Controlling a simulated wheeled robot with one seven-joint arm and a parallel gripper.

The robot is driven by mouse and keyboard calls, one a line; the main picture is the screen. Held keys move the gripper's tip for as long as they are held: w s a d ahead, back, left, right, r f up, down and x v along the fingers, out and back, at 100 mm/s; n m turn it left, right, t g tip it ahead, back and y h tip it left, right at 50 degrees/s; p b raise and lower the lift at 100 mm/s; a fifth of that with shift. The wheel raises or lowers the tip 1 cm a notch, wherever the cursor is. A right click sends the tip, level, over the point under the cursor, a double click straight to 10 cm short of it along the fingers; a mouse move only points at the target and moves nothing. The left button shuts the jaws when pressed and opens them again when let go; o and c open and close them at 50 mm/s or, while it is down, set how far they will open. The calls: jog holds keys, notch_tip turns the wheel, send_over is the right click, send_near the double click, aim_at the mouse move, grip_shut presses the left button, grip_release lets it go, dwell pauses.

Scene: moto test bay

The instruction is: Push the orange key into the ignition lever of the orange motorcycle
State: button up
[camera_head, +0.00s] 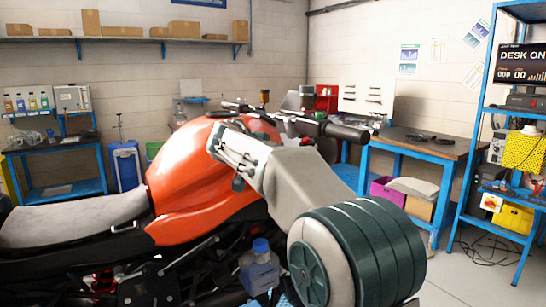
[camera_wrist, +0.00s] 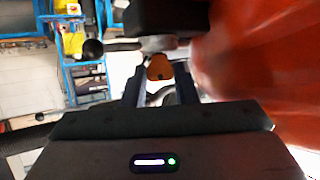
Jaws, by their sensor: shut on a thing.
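The orange motorcycle (camera_head: 190,170) fills the middle of the head view, and its orange tank (camera_wrist: 265,60) is blurred at the right of the wrist view. In the wrist view my gripper (camera_wrist: 160,82) is shut on the orange key (camera_wrist: 160,66), whose head shows between the two fingers. The key's far end meets or lies just under a grey metal part (camera_wrist: 158,43) below a dark block; I cannot tell whether it is inserted. I cannot make out the ignition lever with certainty. In the head view my arm covers the key and the fingertips.
The handlebar grip (camera_head: 345,132) sticks out to the right beyond my arm; a bar with a round black end (camera_wrist: 92,49) shows left in the wrist view. A blue workbench (camera_head: 425,148) and blue shelf rack (camera_head: 470,130) stand behind right. The floor at lower right is clear.

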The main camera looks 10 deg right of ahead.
jog(key=shift+r, duration=0.1)
dwell(0.6)
jog(key=shift+r+p, duration=0.35)
jog(key=shift+r, duration=0.3)
jog(key=shift+w+a+m+g+h+p, duration=0.15)
jog(key=shift+a+m+g+h+p, duration=0.15)
jog(key=shift+m+g+h, duration=0.6)
jog(key=shift+m+h, duration=0.1)
jog(key=shift+m, duration=0.1)
jog(key=shift+d+f+b, duration=0.1)
jog(key=shift+b, duration=0.65)
dwell(1.9)
jog(key=shift+f+b, duration=0.75)
jog(key=shift+b, duration=0.15)
jog(key=shift+r, duration=0.25)
dwell(0.4)
